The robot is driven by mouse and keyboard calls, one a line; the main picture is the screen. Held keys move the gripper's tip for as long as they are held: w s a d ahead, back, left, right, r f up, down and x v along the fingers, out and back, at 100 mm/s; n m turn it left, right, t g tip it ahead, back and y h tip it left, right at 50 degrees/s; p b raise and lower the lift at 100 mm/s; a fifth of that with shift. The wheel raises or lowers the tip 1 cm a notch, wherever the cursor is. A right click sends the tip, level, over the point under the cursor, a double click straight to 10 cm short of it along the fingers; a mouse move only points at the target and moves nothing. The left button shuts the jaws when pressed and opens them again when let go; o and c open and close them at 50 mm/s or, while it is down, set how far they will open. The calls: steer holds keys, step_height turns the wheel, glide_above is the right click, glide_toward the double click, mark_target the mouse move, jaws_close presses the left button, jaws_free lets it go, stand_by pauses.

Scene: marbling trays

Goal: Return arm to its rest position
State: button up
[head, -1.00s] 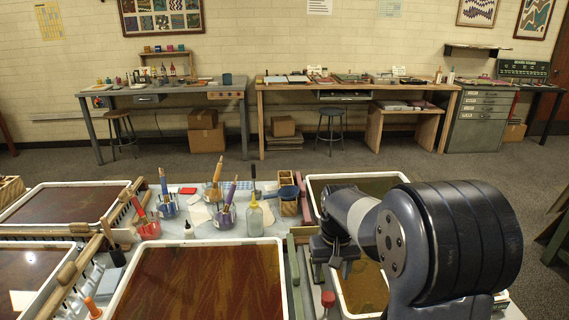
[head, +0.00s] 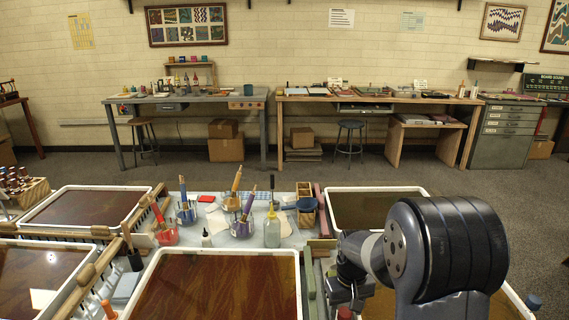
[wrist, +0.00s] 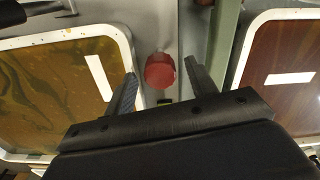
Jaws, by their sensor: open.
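My gripper (wrist: 160,70) is open and empty in the wrist view, with its two dark fingers apart. A red round-topped object (wrist: 160,71) shows beyond the gap between the fingers; the fingers do not hold it. In the head view my arm is bent, and my gripper (head: 347,292) hangs above the strip between two trays at the lower right. The fingertips are hard to make out there. The red top (head: 345,314) shows at the bottom edge of the head view, just below the gripper.
A white-rimmed tray with reddish-brown liquid (head: 299,290) lies left of my gripper. Another white-rimmed tray (head: 380,189) lies behind it. Brush cups, a squeeze bottle (head: 272,230) and a wooden caddy (head: 307,212) stand on the table's middle. Open floor lies beyond, before the wall benches.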

steer(key=shift+m, duration=0.3)
